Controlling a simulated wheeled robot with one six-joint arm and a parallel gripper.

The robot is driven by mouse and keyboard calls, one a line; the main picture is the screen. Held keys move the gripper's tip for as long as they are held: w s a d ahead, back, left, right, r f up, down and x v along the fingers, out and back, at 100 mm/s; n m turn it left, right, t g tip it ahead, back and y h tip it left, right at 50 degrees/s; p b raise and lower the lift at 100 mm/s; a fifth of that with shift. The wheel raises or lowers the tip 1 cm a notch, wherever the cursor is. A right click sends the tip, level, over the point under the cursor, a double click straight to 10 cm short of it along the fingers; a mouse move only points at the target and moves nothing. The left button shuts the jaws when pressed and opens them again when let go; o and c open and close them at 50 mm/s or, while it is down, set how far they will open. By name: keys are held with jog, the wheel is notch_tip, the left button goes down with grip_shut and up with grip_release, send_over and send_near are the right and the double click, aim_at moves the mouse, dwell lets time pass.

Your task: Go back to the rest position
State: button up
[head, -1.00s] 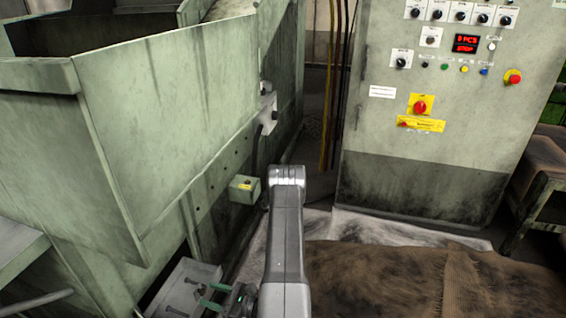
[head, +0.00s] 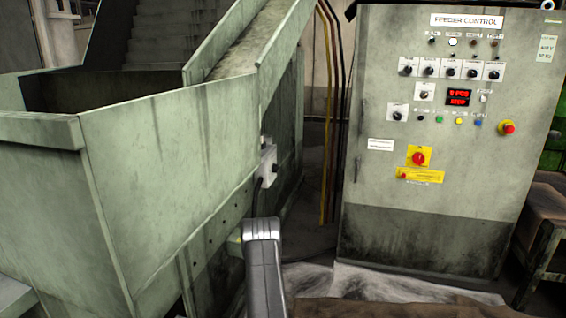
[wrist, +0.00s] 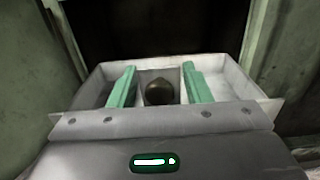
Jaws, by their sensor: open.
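My gripper (wrist: 159,70) shows in the wrist view with its two green fingers apart. A dark round thing (wrist: 159,92) shows between and beyond the fingers; I cannot tell exactly what it is, and neither finger appears to touch it. Around it is a pale, shallow tray-like part (wrist: 238,78). In the head view my arm rises from the bottom edge near the middle, and the gripper itself is out of the picture.
A green hopper (head: 175,150) with an inclined chute stands at the left. The feeder control cabinet (head: 380,170), with knobs, a red display (head: 459,97) and red stop buttons, stands at the right. A bench (head: 543,225) is at the far right. Pale and brown cloth lies low in front.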

jog(key=p+v, duration=0.3)
jog(key=v, duration=1.1)
jog(key=b+x, duration=0.2)
jog(key=x, duration=1.4)
jog(key=shift+w+a+b, duration=0.1)
jog(key=shift+a+b, duration=0.25)
jog(key=shift+a, duration=0.05)
